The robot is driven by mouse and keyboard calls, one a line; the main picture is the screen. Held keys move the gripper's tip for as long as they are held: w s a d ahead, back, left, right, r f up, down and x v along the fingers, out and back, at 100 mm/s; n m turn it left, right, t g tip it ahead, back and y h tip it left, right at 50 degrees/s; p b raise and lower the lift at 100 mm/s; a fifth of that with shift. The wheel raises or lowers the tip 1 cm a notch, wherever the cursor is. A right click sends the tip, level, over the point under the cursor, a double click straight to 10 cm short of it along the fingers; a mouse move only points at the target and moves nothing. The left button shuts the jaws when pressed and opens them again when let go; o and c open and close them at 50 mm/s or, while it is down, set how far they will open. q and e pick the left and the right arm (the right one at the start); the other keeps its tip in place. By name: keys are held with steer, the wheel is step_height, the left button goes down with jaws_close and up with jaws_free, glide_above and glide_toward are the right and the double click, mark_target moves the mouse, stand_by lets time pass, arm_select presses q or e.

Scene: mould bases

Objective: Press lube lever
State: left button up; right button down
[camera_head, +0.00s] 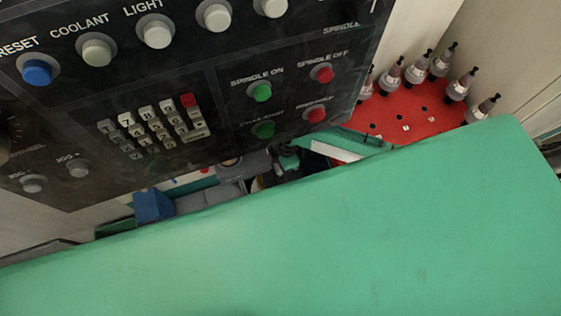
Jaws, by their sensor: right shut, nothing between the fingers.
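I cannot make out a lube lever in this view. Part of what looks like my right gripper (288,161) shows in the gap between the lower edge of the black control panel (225,80) and the large green surface (330,240). It is small, dark and partly hidden by the green surface, and its fingers look shut with nothing between them. I cannot tell what it is near or touching. My left gripper is not in view.
The panel has grey buttons, a blue reset button (37,71), spindle buttons and a keypad (153,130). A red plate (405,118) with several tool holders stands at the upper right. A blue block (153,206) shows in the narrow gap. The green surface fills the foreground.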

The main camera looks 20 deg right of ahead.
steer(key=shift+s+f+t, duration=0.3)
steer(key=shift+f+t, duration=0.15)
steer(key=shift+f, duration=0.15)
steer(key=shift+s+f+t, duration=0.25)
steer(key=shift+f+t, duration=0.15)
steer(key=shift+f, duration=0.2)
steer(key=shift+s+f+t, duration=0.3)
steer(key=shift+f+t, duration=0.15)
steer(key=shift+f, duration=0.15)
steer(key=shift+s+f, duration=0.1)
steer(key=shift+f, duration=0.5)
steer(key=shift+s, duration=0.15)
steer(key=shift+f, duration=0.15)
steer(key=shift+s+r+p, duration=0.1)
steer(key=shift+r+p, duration=0.3)
steer(key=p+v, duration=0.9)
steer(key=shift+d+r, duration=0.25)
steer(key=shift+r, duration=0.05)
